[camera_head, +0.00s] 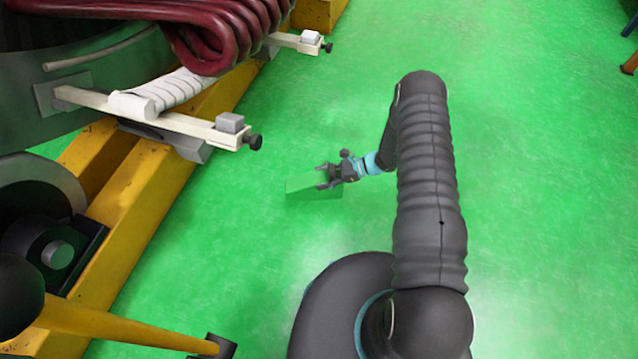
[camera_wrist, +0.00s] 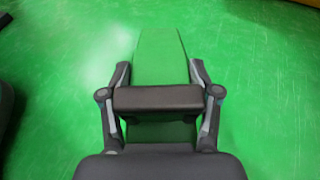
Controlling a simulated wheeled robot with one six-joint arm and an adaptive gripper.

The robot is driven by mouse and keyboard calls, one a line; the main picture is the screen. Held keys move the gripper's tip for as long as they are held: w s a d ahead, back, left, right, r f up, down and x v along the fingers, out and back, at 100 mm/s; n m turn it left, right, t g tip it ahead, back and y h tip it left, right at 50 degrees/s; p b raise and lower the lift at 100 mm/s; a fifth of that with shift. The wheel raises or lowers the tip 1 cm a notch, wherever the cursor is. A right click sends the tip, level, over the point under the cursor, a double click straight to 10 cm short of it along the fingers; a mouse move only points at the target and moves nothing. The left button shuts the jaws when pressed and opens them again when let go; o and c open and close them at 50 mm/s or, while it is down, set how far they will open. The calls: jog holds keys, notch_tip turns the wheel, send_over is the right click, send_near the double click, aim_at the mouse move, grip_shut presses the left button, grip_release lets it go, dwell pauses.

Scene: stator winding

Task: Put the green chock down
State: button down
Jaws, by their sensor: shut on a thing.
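The green chock (camera_head: 302,184) is a green block seen left of my gripper in the head view, above or on the green floor; I cannot tell whether it touches. In the wrist view the chock (camera_wrist: 161,58) extends away from me between the fingers. My gripper (camera_head: 325,177) is shut on it, with one finger on each side, as the wrist view also shows for the gripper (camera_wrist: 160,82). A dark bar of the gripper hides part of the chock.
A yellow frame (camera_head: 137,228) runs along the left, carrying the stator with dark red coils (camera_head: 222,30). A cream bar with a grey block (camera_head: 230,123) sticks out towards the chock. A yellow bar (camera_head: 120,325) lies at lower left. The green floor (camera_head: 530,130) is open at right.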

jog(key=shift+w+a+f, duration=0.35)
jog(key=shift+a+f, duration=0.15)
jog(key=shift+a, duration=0.1)
jog(key=shift+f, duration=1.8)
jog(key=shift+f+b, duration=0.2)
jog(key=shift+b, duration=0.1)
jog(key=shift+c, duration=1.2)
grip_release()
jog(key=shift+r, duration=0.15)
